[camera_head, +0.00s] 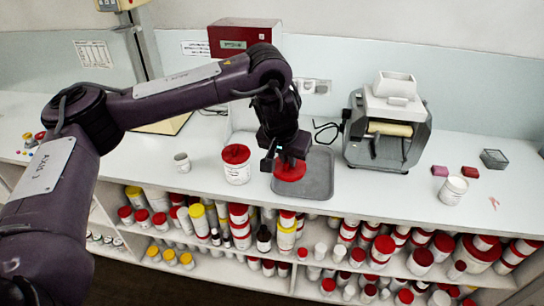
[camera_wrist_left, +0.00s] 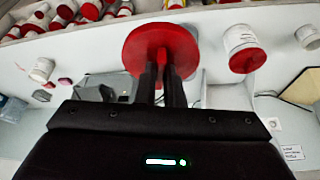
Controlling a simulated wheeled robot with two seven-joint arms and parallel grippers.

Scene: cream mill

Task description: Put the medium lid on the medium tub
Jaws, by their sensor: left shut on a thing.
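My left gripper (camera_head: 290,158) points down and is shut on a red round lid (camera_head: 289,172), over the left part of the grey tray (camera_head: 318,187). In the left wrist view the lid (camera_wrist_left: 143,45) is a wide red disc at the fingertips of my left gripper (camera_wrist_left: 163,70). Whether it touches the tray is hard to tell. A white tub (camera_head: 453,190) with a pale top and no red lid stands at the right of the counter; it also shows in the left wrist view (camera_wrist_left: 42,69). My right gripper is not in view.
A white tub with a red top (camera_head: 237,172) stands just left of the tray. A small white pot (camera_head: 182,162) is further left. A grey mill (camera_head: 387,135) stands behind, right of the tray. Red blocks (camera_head: 469,172) lie near the right tub. Shelves below hold several jars.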

